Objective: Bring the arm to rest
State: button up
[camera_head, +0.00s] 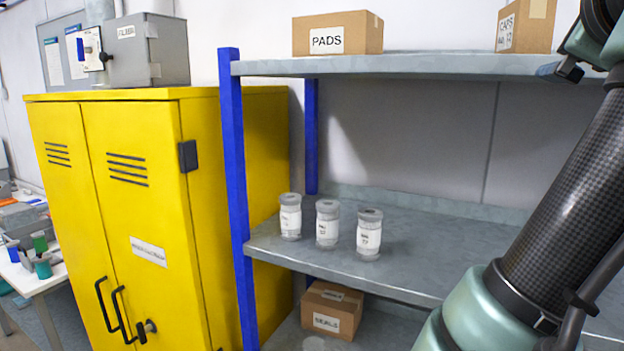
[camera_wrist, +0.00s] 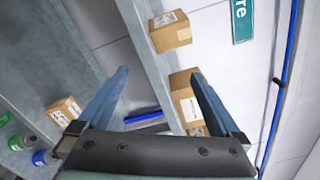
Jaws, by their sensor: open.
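My arm (camera_head: 565,190) rises along the right side of the head view, from lower middle right to the top right corner. Its wrist end is cut off at the top right, beside the top shelf's right part. In the wrist view my gripper (camera_wrist: 158,74) shows two blue-grey fingers spread wide apart. Nothing is held between them. Behind the fingers lie shelf boards and cardboard boxes, seen tilted. I cannot tell how far the fingers are from them.
A shelf unit (camera_head: 233,180) carries a PADS box (camera_head: 338,34), a second box (camera_head: 525,26), three lidded jars (camera_head: 327,224) and a SEALS box (camera_head: 332,310). A yellow cabinet (camera_head: 150,200) stands left. The wrist view shows a teal sign (camera_wrist: 242,18) and green- and blue-labelled containers (camera_wrist: 22,141).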

jog(key=s+a+f+n+t+b, duration=0.1)
jog(key=a+f+n+t+b, duration=0.65)
jog(key=a+n, duration=0.65)
jog(key=s+a+f+n+t+y+b, duration=0.1)
jog(key=s+a+f+n+t+y, duration=0.1)
jog(key=s+a+f+n+y, duration=0.2)
jog(key=s+a+f+n+t+y+b, duration=0.1)
jog(key=s+a+n+y, duration=0.4)
jog(key=a+n, duration=0.5)
notch_tip(320, 180, down, 3)
jog(key=shift+s+a+r+n+t, duration=0.1)
jog(key=shift+s+a+n+t, duration=0.3)
jog(key=shift+s+a+t, duration=0.3)
